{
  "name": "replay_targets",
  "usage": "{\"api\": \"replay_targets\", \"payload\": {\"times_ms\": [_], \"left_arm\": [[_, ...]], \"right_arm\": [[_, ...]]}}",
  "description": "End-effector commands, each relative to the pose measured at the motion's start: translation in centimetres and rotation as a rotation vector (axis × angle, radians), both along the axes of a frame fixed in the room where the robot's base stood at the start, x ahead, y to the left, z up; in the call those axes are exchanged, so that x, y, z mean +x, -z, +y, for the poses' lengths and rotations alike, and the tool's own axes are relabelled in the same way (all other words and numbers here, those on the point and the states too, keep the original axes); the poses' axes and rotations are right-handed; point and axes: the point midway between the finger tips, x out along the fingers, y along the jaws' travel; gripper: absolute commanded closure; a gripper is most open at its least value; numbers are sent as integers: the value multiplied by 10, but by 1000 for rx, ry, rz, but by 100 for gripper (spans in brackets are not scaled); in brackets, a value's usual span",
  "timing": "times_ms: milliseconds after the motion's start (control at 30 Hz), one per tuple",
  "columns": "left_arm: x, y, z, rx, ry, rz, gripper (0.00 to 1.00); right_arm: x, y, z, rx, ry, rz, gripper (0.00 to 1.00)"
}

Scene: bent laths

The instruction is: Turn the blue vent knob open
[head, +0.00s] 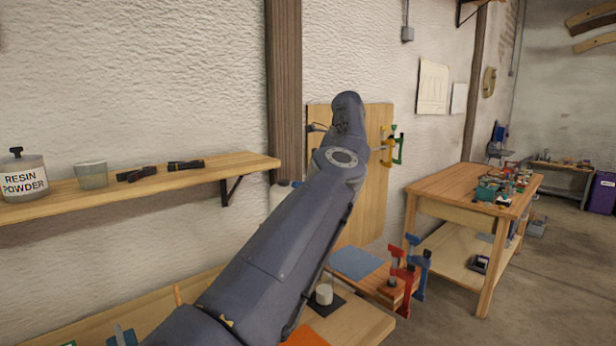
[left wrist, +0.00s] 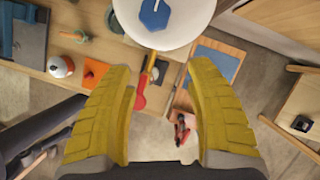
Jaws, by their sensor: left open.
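The blue vent knob (left wrist: 155,14) is a six-sided blue piece with a pale mark, on top of a white round vessel (left wrist: 180,36). It shows at the top edge of the left wrist view, where the vessel is partly cut off. In the head view a white vessel (head: 281,194) shows behind my left arm, mostly hidden. My left gripper (left wrist: 160,72) has two yellow fingers spread apart with nothing between them. The knob lies beyond the fingertips, apart from them. In the head view the arm hides the gripper. My right gripper is not in view.
A wall shelf (head: 215,166) is at left, with a resin powder tin (head: 23,178). A second workbench (head: 455,190) stands at right.

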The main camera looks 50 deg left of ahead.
Motion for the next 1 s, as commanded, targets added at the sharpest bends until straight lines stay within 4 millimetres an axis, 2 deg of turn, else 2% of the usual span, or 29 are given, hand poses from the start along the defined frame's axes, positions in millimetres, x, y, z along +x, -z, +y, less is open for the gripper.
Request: {"api": "replay_targets", "payload": {"times_ms": [200, 400, 1000], "left_arm": [[13, 0, -31, 1, 0, 0, 45], [20, 0, -46, 1, -1, 0, 45], [22, 0, -51, 2, -1, 0, 45]], "right_arm": [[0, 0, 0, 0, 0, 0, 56], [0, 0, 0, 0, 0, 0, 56], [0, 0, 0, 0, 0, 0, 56]]}}
